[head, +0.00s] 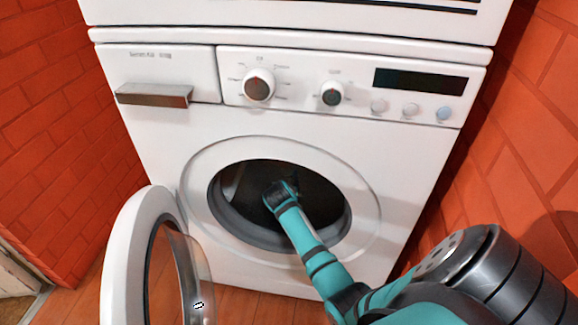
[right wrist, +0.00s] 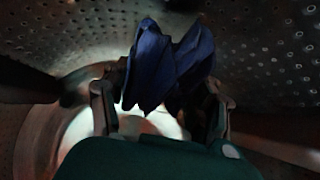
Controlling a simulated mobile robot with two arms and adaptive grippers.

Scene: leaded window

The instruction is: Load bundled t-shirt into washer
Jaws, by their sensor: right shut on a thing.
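The white washer (head: 150,130) stands in front of me with its round door (head: 128,245) swung open to the left. My right arm reaches through the opening into the dark drum (head: 318,200), and its gripper is hidden inside in the head view. In the right wrist view the right gripper (right wrist: 160,105) is shut on the dark blue bundled t-shirt (right wrist: 168,65), between its two fingers. The perforated drum wall (right wrist: 260,45) surrounds them. The t-shirt does not show in the head view. My left gripper is not in view.
Orange brick walls (head: 45,110) stand close on both sides. A second white appliance (head: 300,20) sits on top of the washer. A control panel with knobs (head: 258,84) is above the opening.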

